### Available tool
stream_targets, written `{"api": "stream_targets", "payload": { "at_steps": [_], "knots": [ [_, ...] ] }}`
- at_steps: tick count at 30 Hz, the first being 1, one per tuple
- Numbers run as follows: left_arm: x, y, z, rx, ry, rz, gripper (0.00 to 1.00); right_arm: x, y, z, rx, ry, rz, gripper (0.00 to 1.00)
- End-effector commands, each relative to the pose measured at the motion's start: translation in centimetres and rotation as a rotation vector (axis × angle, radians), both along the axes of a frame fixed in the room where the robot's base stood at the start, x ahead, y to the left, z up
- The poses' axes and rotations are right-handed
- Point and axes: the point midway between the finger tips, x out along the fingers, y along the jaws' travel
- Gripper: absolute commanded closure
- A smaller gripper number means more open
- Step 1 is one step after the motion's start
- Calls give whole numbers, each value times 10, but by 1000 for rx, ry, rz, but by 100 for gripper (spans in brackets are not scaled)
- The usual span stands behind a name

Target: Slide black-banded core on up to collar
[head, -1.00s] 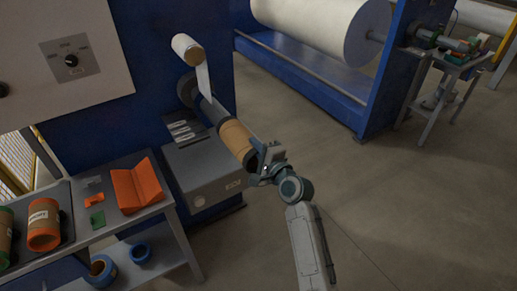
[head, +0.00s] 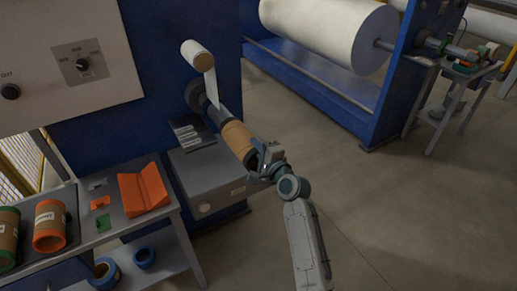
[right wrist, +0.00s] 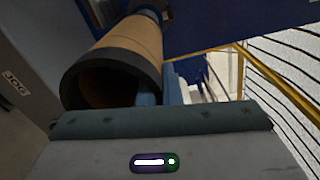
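The black-banded core (head: 238,140) is a tan tube with black bands at its ends. It lies in line with the grey shaft (head: 212,107) that sticks out of the blue machine, with its far end around the shaft. A dark round collar (head: 195,95) sits at the shaft's root, with a stretch of shaft between it and the core. My right gripper (head: 262,165) is at the core's near end. In the right wrist view the core's open black rim (right wrist: 110,78) shows, with fingers (right wrist: 158,88) at the rim's right wall, seemingly clamped on it. My left gripper is not in view.
A white roll (head: 198,53) with a hanging strip is above the shaft. A grey box (head: 206,180) stands below it. A side table at left holds an orange V-shaped cradle (head: 144,192) and an orange-ended core (head: 49,226). Open floor lies to the right.

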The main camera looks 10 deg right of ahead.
Motion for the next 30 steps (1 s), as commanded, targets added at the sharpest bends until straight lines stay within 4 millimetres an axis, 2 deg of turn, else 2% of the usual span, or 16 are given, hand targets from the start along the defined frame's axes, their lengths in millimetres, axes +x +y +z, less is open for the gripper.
{"api": "stream_targets", "payload": {
  "at_steps": [11,30],
  "knots": [
    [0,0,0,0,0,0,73,2,1,1,1,-2,0,100],
    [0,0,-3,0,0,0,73,33,12,0,0,-1,0,100]
  ]
}}
